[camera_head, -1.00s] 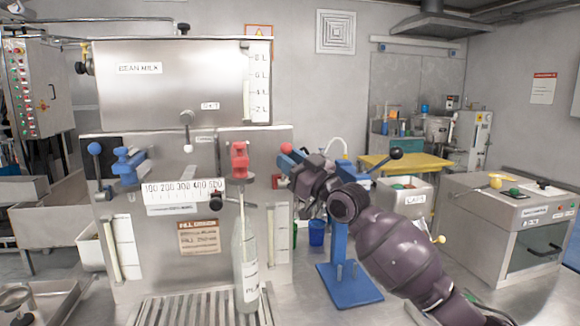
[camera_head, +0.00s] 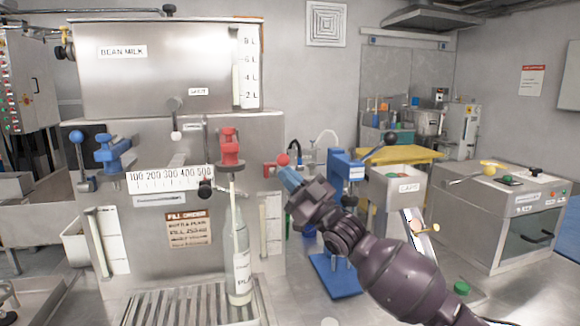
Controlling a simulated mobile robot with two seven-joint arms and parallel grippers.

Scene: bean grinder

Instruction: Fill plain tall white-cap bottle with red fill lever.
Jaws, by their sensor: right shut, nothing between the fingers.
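The plain bottle (camera_head: 238,262), clear with a long neck and a label, stands upright on the slotted drip tray (camera_head: 175,312) under the red nozzle (camera_head: 231,147). A thin tube runs from the nozzle to its mouth. Its liquid level is hard to tell. The red fill lever's ball knob (camera_head: 283,160) is at the right edge of the steel filler, beside its small red pivot block (camera_head: 268,170). My right gripper (camera_head: 287,177) is shut and empty, its blue tips just below the knob; contact is unclear. My left gripper is out of view.
A blue press (camera_head: 340,283) with a black-knobbed lever stands behind my right arm. A CAPS bin (camera_head: 408,178) is behind it, and a green cap (camera_head: 460,287) lies on the bench at right. A blue lever (camera_head: 74,137) is at the filler's left.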

